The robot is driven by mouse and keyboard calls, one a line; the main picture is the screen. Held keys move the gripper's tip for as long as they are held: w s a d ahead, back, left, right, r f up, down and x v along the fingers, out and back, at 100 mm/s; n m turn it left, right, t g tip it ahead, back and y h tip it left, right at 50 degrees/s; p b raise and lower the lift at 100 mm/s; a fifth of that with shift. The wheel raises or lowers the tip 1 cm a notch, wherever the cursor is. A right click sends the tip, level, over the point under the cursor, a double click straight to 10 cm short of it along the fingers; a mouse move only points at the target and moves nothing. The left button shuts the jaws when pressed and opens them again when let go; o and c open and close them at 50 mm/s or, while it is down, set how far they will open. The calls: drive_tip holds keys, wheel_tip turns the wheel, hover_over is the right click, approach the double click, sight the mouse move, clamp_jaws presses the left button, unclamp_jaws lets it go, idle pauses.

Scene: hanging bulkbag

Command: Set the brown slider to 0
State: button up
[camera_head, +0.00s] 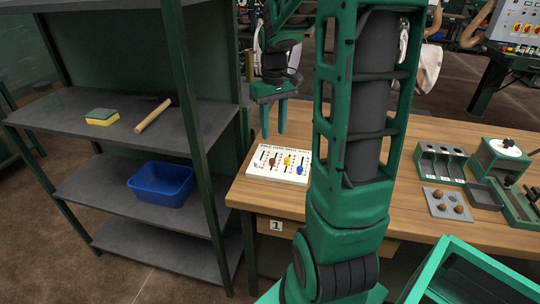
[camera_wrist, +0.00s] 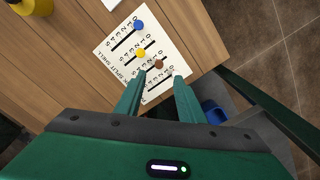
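A white slider board (camera_head: 262,171) lies at the left end of the wooden table. It also shows in the wrist view (camera_wrist: 168,43), with several slots and printed scales. The brown slider (camera_head: 272,162) sits along its slot and shows in the wrist view (camera_wrist: 158,64) just ahead of and between the fingertips. The yellow slider (camera_wrist: 140,52) and the blue slider (camera_wrist: 138,25) sit on neighbouring slots. My gripper (camera_head: 273,131) points down above the board, apart from it. Its fingers in the wrist view (camera_wrist: 157,80) are spread, with nothing between them. The exact scale reading is too small to tell.
A grey shelf (camera_head: 70,113) stands left of the table, holding a sponge (camera_head: 102,117), a wooden stick (camera_head: 153,115) and a blue bin (camera_head: 161,183). Green fixtures (camera_head: 440,160) and a grey plate with brown balls (camera_head: 447,204) stand on the table's right.

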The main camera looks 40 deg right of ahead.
sight(272, 159)
drive_tip(key=f, duration=1.1)
drive_tip(key=shift+w+d, duration=0.15)
drive_tip(key=shift+w, duration=0.2)
clamp_jaws()
